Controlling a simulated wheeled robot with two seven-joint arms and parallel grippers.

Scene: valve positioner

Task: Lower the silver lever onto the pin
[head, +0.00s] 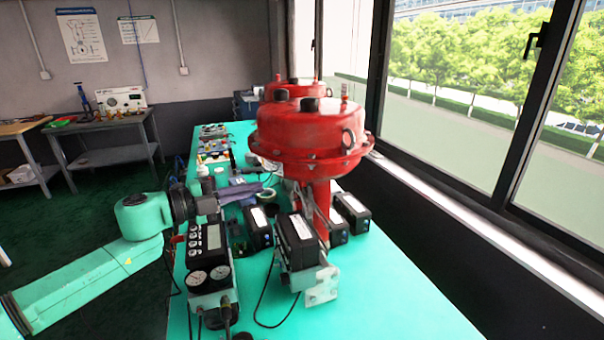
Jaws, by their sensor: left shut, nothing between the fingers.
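My left gripper (258,188) reaches in from the left over the green table, its grey-purple fingers pointing toward the red valve actuator (308,132). It is shut and empty. A thin silver metal part (312,206) shows beside the red yoke, just above a black positioner box (296,238); it may be the lever. I cannot make out the pin at this size. A gap shows between my left gripper and that silver part. My right gripper is out of view.
A controller with two round gauges (209,276) stands at the table's left edge. More black boxes (352,212) stand around the yoke, and a black cable lies in front. The green table's front right (400,300) is clear. Windows line the right side.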

